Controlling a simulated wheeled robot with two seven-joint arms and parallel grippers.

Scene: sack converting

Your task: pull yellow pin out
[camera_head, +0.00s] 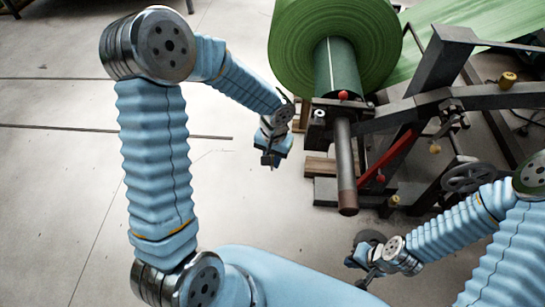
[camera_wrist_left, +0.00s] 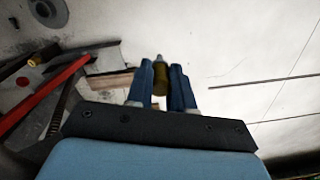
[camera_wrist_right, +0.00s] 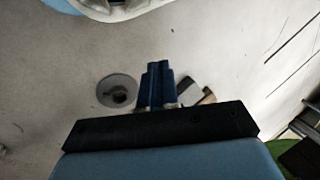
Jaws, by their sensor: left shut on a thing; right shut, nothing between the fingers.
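My left gripper (camera_head: 268,160) is in the air left of the machine's shaft end. In the left wrist view its two blue fingers (camera_wrist_left: 168,85) are shut on a yellow pin (camera_wrist_left: 161,76) with a grey tip. The pin is clear of the machine, with pale floor behind it. In the head view the gripper hides it. My right gripper (camera_wrist_right: 158,84) is shut with nothing between its fingers, low near the machine's front in the head view (camera_head: 366,272).
A green roll (camera_head: 325,45) sits on the shaft (camera_head: 344,165) of a dark steel stand. A red bar (camera_head: 388,157), a handwheel (camera_head: 468,177) and other yellow knobs (camera_head: 508,80) are on the frame. A grey disc (camera_wrist_right: 118,91) lies near my right gripper. The floor at left is clear.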

